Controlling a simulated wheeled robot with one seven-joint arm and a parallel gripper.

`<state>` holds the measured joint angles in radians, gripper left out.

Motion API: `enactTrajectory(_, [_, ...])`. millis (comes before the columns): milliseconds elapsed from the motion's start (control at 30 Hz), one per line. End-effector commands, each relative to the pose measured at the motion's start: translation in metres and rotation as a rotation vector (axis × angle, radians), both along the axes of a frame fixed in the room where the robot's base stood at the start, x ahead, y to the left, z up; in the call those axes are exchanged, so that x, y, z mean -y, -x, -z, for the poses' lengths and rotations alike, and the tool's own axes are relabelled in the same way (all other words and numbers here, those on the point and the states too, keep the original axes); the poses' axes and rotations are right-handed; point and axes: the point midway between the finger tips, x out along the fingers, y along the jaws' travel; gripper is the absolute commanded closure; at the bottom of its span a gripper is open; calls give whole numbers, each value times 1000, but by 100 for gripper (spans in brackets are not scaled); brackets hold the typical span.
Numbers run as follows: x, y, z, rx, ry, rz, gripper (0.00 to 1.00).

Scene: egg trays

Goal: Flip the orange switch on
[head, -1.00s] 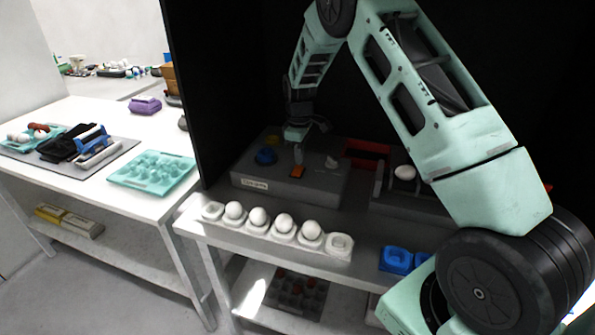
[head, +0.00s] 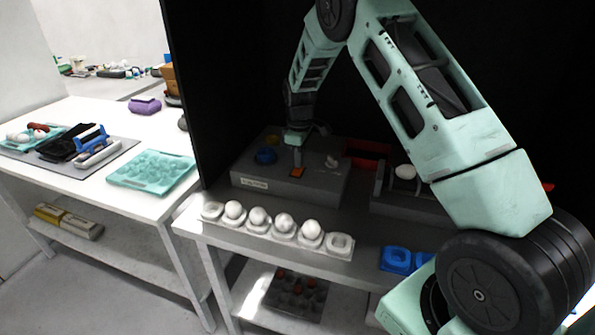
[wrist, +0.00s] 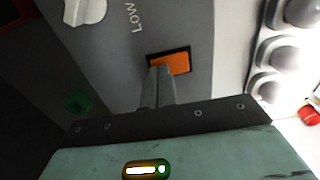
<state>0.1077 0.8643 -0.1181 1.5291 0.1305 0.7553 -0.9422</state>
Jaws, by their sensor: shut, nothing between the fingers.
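The orange switch (head: 297,172) is set in the top of a grey control box (head: 322,190). In the wrist view the orange switch (wrist: 174,63) sits in a dark frame. My gripper (head: 297,158) points down at the switch, its fingers together and empty. In the wrist view the tip of my gripper (wrist: 160,72) is at the lower edge of the switch and hides part of it. I cannot tell whether it touches. Which way the switch is tilted is not clear.
A white tray with eggs (head: 247,229) lies in front. A red tray (head: 366,150) and an egg (head: 405,172) are to the right.

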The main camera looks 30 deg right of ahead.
Motion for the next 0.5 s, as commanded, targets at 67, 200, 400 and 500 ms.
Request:
enactTrajectory(67, [0,0,2,-1,-1,0,100])
enactTrajectory(200, [0,0,4,-1,-1,0,100])
enactTrajectory(400, [0,0,0,-1,-1,0,100])
enactTrajectory(500, [0,0,-6,-1,-1,0,100])
